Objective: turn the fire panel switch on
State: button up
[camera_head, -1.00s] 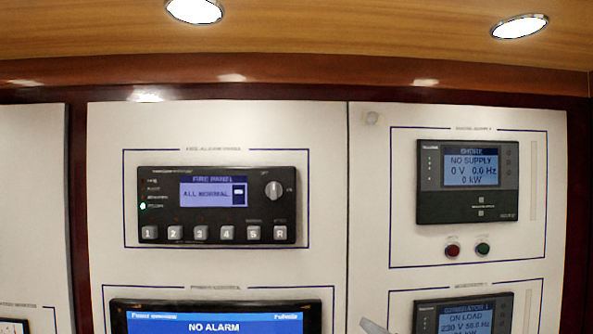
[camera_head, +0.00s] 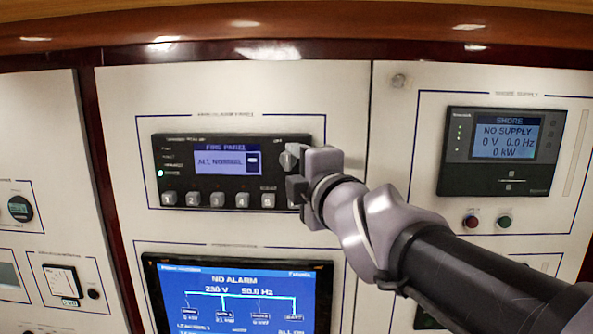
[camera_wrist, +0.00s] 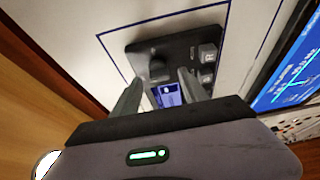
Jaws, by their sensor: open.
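The fire panel (camera_head: 222,175) is a black unit on the white wall, its blue screen reading "ALL NORMAL" and a green light lit at its left. In the wrist view, the fire panel (camera_wrist: 186,55) shows with the knob (camera_wrist: 157,70) between the two fingers of my gripper (camera_wrist: 160,84). The fingers are open, one on each side of the knob. Whether they touch it, I cannot tell. The knob's exact angle is unclear.
Numbered buttons (camera_head: 217,199) line the panel's lower edge. Below is a large blue screen (camera_head: 235,297) reading "NO ALARM". To the right are the shore supply unit (camera_head: 502,152) and its red (camera_head: 471,221) and green (camera_head: 505,222) buttons. A wooden overhang (camera_head: 290,20) runs above.

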aim_at(288, 161)
jog(key=shift+x, duration=0.9)
jog(key=shift+w+a+r, duration=0.1)
jog(key=shift+w+a, duration=0.05)
jog(key=shift+w, duration=0.05)
jog(key=shift+s, duration=0.1)
grip_shut()
